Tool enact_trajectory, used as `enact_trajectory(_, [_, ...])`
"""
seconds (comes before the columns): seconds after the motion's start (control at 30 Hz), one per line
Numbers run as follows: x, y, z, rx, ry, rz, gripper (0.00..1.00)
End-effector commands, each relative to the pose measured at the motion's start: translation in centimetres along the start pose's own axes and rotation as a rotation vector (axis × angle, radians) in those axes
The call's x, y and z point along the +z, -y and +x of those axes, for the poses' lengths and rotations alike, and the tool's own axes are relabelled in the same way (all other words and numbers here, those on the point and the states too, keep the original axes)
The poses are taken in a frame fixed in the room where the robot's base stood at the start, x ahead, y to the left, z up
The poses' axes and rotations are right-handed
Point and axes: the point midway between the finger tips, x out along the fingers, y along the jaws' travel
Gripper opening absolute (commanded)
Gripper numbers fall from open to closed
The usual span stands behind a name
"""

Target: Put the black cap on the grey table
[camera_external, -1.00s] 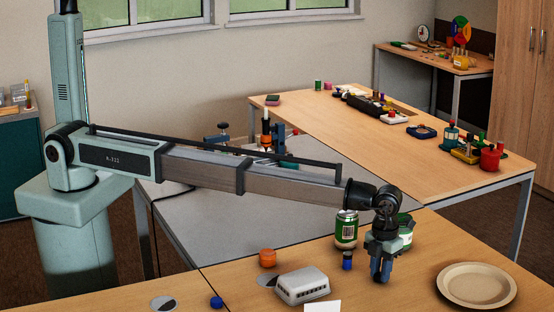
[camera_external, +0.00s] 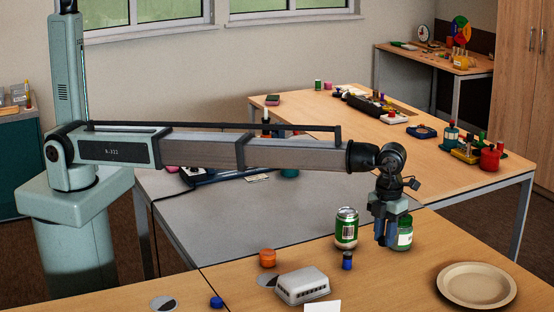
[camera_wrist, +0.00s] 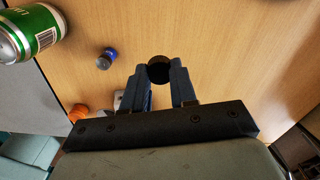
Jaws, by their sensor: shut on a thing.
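The black cap (camera_wrist: 159,69) shows in the wrist view as a dark round thing between my fingertips. My gripper (camera_external: 386,242) is shut on it and holds it over the wooden table, in front of a green jar. In the wrist view my gripper (camera_wrist: 161,75) has its two fingers on either side of the cap. The cap cannot be made out in the external view. The grey table (camera_external: 250,220) lies to the left of my gripper, under and beyond my arm. Its edge (camera_wrist: 30,100) also shows at the left of the wrist view.
A green can (camera_external: 346,229), a small blue-topped bottle (camera_external: 347,262) and the green jar (camera_external: 405,238) stand close to my gripper. An orange pot (camera_external: 267,258), a white vented box (camera_external: 302,286) and a plate (camera_external: 476,285) are on the wooden table. The grey table's middle is mostly clear.

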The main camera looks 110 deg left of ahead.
Motion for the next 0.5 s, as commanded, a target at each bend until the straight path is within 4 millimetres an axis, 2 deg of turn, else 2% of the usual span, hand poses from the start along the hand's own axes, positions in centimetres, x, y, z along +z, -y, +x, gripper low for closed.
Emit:
enact_trajectory(0.03, [0.0, 0.1, -1.2, -0.003, 0.002, 0.0, 0.0])
enact_trajectory(0.3, [0.1, 0.1, -7.4, -0.003, 0.001, 0.0, 0.0])
enact_trajectory(0.47, [0.1, 0.1, -10.1, -0.002, 0.001, 0.0, 0.0])
enact_trajectory(0.5, [0.8, -0.5, -10.0, 0.0, 0.001, -0.011, 0.0])
